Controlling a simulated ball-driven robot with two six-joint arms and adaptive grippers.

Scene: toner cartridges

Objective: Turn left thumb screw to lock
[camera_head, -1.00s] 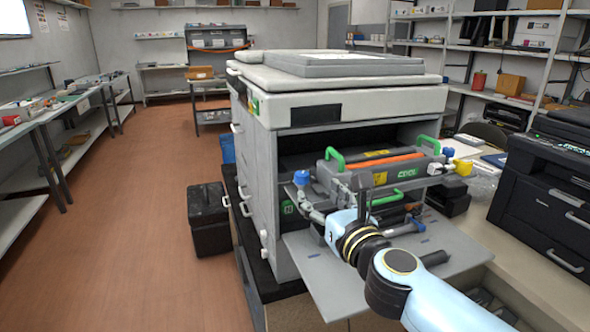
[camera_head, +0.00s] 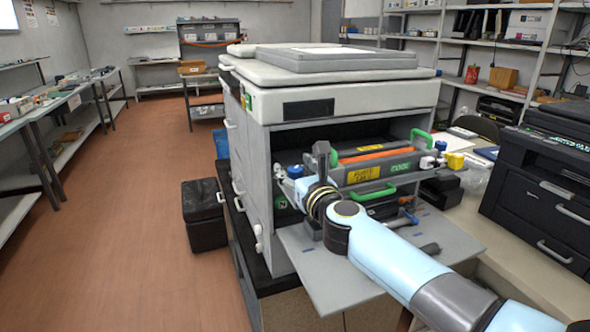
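The left thumb screw, a small blue knob (camera_head: 296,171) on a pale bracket, sits at the left end of the cartridge assembly in the printer's open front. My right gripper (camera_head: 325,158) is just right of this knob, its dark fingers pointing up and away from the camera. Whether it touches the knob cannot be told, and its finger gap is hidden by the angle. The grey toner cartridge (camera_head: 410,171) has an orange strip, yellow and green labels and green handles. Its left end is partly hidden behind my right gripper. My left gripper is not in view.
The grey printer (camera_head: 258,180) surrounds the cartridges, and its lowered front flap (camera_head: 335,281) lies below my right arm. Another blue knob (camera_head: 440,146) and a yellow part (camera_head: 455,161) are at the right end. A black printer (camera_head: 550,185) stands on the right bench.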

